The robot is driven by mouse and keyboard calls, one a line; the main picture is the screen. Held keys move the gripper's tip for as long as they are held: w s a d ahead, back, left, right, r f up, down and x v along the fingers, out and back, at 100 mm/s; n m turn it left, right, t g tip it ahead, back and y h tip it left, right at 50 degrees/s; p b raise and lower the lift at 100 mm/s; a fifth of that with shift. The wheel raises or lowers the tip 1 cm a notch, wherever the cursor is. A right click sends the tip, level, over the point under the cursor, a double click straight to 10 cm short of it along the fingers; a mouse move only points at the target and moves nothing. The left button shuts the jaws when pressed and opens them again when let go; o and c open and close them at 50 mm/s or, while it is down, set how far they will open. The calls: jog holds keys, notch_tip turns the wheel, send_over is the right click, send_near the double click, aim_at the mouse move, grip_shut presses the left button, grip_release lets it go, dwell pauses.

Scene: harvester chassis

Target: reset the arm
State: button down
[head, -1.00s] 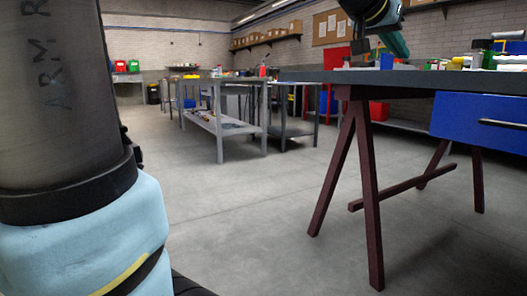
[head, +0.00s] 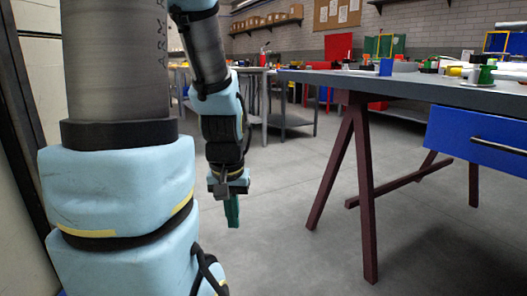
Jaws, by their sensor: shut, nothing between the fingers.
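My arm hangs folded down in the left half of the head view. My gripper (head: 232,212) points down at the end of it, over the open floor to the left of the near table (head: 335,78). Its greenish fingers are shut with nothing between them. The gripper is apart from the table and lower than its top.
The near table has dark red trestle legs (head: 365,190) and a blue drawer (head: 480,140). Several small items, among them a blue block (head: 386,67), stand on it. A grey workbench (head: 258,95) is behind. The concrete floor (head: 285,230) between is clear.

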notch_tip(320, 180, up, 36)
jog(key=p, duration=3.3)
jog(key=shift+p, duration=0.4)
